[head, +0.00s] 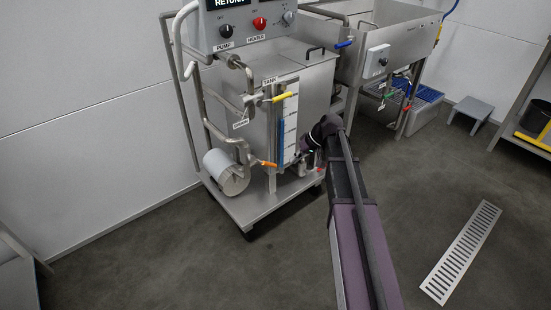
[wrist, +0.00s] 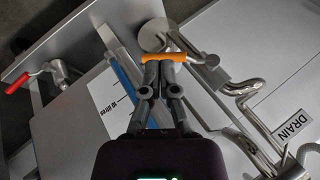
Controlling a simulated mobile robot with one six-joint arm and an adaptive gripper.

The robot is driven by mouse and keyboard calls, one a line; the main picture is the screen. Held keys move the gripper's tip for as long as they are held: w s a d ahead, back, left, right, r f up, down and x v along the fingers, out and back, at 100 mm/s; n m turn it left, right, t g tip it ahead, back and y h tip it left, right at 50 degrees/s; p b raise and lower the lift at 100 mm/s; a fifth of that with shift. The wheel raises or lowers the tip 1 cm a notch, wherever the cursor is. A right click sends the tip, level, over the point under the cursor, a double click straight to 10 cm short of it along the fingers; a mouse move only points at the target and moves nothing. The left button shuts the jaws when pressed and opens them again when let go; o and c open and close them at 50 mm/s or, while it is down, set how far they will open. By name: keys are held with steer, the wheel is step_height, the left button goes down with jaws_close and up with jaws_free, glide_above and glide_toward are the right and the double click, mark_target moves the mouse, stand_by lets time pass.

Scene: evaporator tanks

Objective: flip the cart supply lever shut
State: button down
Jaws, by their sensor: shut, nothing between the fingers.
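The orange-handled lever (wrist: 165,58) is a short bar on a small valve low on the cart, and it also shows in the head view (head: 266,163). I read no supply label beside it. My gripper (wrist: 160,70) is shut and empty, its fingertips right at the orange handle. I cannot tell whether they touch it. The handle lies across the fingertips in the wrist view. In the head view my gripper (head: 299,156) is at the cart's lower front, to the right of the orange handle and partly hidden by my arm.
A yellow lever (head: 283,97) sits higher on the cart by the TANK label. A DRAIN label (wrist: 293,126) and bent pipes (wrist: 240,95) are at the wrist view's right, a red lever (wrist: 18,83) at its left. The pump motor (head: 227,172) stands left.

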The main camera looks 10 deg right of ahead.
steer(key=w+d+r+n+t+y, duration=0.1)
steer(key=w+d+r+y, duration=0.1)
steer(key=w, duration=0.6)
steer(key=shift+w+d+r+y, duration=0.2)
steer(key=shift+d+r+y, duration=0.1)
steer(key=shift+d+r, duration=0.35)
steer(key=shift+a+f, duration=0.15)
steer(key=b, duration=0.8)
glide_above(276, 165)
steer(key=w+d, duration=0.1)
step_height(276, 165, down, 8)
steer(key=r, duration=0.1)
steer(key=shift+s+a+f+b, duration=0.3)
steer(key=shift+f+b, duration=0.1)
steer(key=shift+f, duration=0.15)
steer(key=shift+s+a+f+b, duration=0.25)
steer(key=shift+f+b, duration=0.1)
steer(key=shift+f, duration=0.2)
